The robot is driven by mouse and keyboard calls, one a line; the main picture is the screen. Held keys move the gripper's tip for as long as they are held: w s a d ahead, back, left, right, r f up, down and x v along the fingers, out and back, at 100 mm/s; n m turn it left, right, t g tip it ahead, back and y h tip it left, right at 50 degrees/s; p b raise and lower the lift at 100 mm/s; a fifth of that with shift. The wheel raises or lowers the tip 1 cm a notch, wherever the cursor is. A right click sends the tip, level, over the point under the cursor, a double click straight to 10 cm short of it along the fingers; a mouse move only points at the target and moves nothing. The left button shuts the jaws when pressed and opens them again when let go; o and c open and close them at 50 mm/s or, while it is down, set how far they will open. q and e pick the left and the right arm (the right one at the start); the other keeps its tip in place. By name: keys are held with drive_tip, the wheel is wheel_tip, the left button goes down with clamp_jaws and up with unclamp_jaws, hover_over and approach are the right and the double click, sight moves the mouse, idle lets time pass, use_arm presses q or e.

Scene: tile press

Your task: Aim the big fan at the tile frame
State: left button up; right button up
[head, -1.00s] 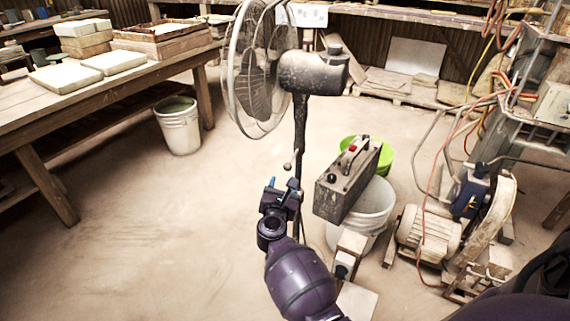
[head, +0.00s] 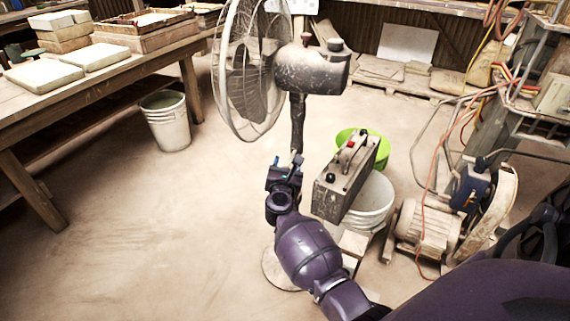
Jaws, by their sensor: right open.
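The big fan has a round wire cage (head: 237,90) facing left and a dusty grey motor housing (head: 318,72) on a dark upright pole (head: 297,118). Its pale round base (head: 270,273) shows partly behind my right arm. A brown-rimmed wooden frame (head: 110,28) with a pale inside, apparently the tile frame, lies on the table at upper left. My right gripper (head: 287,165) is open, just below the motor housing and in front of the pole. I cannot tell whether it touches the pole. My left gripper is not in view.
A wooden table (head: 95,98) with pale tiles stands at left, a white bucket (head: 168,128) beside it. Right of the pole, a grey box (head: 345,185) sits over another white bucket (head: 373,200). A motor machine (head: 430,228) with hoses is farther right. The left-centre floor is clear.

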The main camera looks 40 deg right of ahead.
drive_tip(key=shift+c, duration=0.4)
clamp_jaws()
